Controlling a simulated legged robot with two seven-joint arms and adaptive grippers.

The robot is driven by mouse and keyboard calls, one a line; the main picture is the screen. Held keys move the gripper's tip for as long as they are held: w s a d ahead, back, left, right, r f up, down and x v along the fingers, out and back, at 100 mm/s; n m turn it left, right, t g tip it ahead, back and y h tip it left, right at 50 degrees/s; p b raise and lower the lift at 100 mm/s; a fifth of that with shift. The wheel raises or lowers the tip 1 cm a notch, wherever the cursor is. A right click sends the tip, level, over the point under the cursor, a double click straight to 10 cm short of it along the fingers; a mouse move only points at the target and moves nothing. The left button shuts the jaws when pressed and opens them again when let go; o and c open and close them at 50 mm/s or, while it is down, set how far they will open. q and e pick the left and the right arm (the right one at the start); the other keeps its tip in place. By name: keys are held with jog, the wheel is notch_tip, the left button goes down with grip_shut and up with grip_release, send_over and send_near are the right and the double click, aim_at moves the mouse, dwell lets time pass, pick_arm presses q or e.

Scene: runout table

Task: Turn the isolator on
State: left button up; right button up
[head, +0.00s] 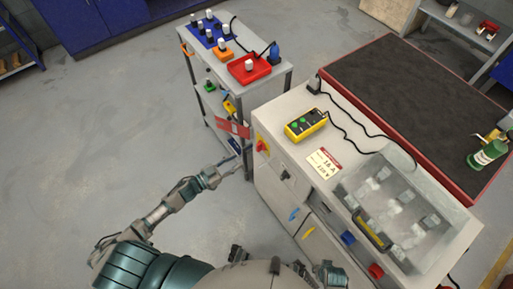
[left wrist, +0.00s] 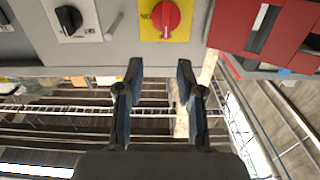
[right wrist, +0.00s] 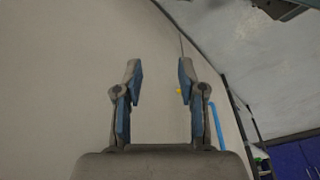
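The isolator is a red rotary knob on a yellow plate (head: 262,146), on the left end of the grey machine cabinet. In the left wrist view the red knob (left wrist: 166,20) is at the top centre, beyond my fingertips and apart from them. A black rotary switch (left wrist: 69,18) is beside it on a light plate. My left gripper (head: 241,163) is near the cabinet's end, just left of and below the knob; in its wrist view it is open and empty (left wrist: 158,75). My right gripper (right wrist: 157,75) is open and empty, facing a plain beige surface.
A red slotted part (left wrist: 262,30) is close to the knob. A shelf trolley (head: 238,75) with coloured boxes stands beside the cabinet. A yellow button box (head: 305,124) and a clear cover (head: 405,205) are on the cabinet top. The floor at left is clear.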

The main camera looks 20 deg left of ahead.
aim_at(257, 147)
pick_arm(q)
jog(key=x, duration=0.2)
jog(key=a+x, duration=0.1)
jog(key=x, duration=0.2)
jog(key=w+x, duration=0.1)
jog(key=x, duration=0.2)
jog(key=shift+a+f+b, duration=0.2)
jog(key=shift+f+b, duration=0.1)
jog(key=shift+w+d+r, duration=0.1)
jog(key=shift+w+d, duration=0.25)
jog(key=shift+d, duration=0.25)
jog(key=shift+w+d, duration=0.35)
jog(key=shift+d, duration=0.45)
jog(key=shift+a, duration=0.35)
grip_shut()
pick_arm(e)
jog(key=r, duration=0.1)
jog(key=a+r, duration=0.1)
jog(key=shift+w+a+r, duration=0.1)
jog(key=shift+w+r, duration=0.05)
jog(key=shift+r, duration=0.2)
